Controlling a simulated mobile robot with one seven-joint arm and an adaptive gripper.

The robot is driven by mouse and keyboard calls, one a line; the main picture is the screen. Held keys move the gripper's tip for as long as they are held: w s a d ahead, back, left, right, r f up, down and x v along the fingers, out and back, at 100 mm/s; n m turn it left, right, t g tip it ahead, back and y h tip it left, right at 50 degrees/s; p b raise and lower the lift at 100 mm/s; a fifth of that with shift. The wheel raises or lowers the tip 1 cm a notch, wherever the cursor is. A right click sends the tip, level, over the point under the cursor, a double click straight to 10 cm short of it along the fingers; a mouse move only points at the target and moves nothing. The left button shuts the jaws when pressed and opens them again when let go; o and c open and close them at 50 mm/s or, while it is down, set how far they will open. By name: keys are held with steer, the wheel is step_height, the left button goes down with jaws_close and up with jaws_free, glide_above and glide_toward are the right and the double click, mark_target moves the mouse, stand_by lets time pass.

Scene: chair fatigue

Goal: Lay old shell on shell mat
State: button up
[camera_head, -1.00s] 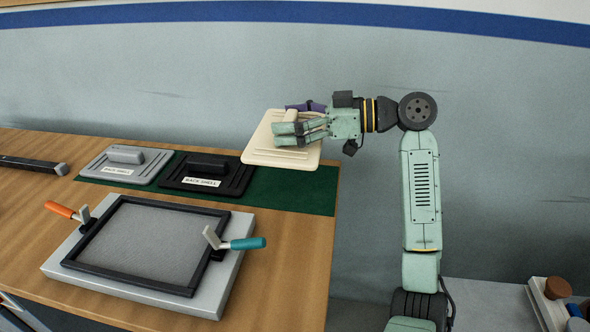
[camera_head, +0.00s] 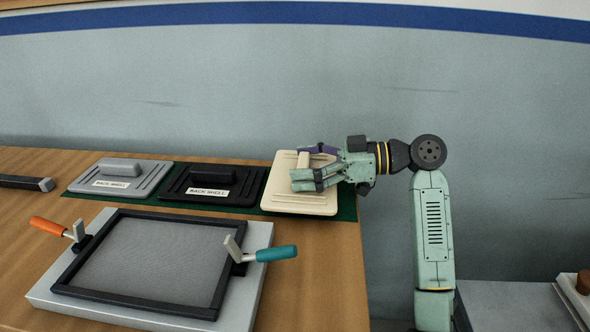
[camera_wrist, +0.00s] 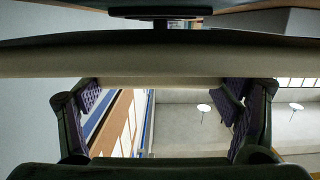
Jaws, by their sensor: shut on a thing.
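The cream shell (camera_head: 297,203), which I take to be the old shell, lies at or just above the right end of the dark green mat (camera_head: 347,206). I cannot tell whether it touches the mat. My gripper (camera_head: 318,165) is shut on the raised handle of the shell, coming in from the right. In the wrist view the shell's handle (camera_wrist: 160,64) is a pale bar across the picture, with the fingers on either side below it. The rest of the shell is mostly hidden there.
A black back shell (camera_head: 214,187) sits on the mat just left of the cream shell, and a grey back shell (camera_head: 122,177) is further left. A framed mesh panel (camera_head: 158,262) with an orange-handled clamp (camera_head: 48,227) and a teal-handled clamp (camera_head: 272,253) stands in front. The wooden table (camera_head: 318,285) ends at right.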

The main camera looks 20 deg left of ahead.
steer(key=shift+d+f, duration=0.15)
steer(key=shift+f+b, duration=0.45)
steer(key=shift+f, duration=0.05)
steer(key=shift+s, duration=0.1)
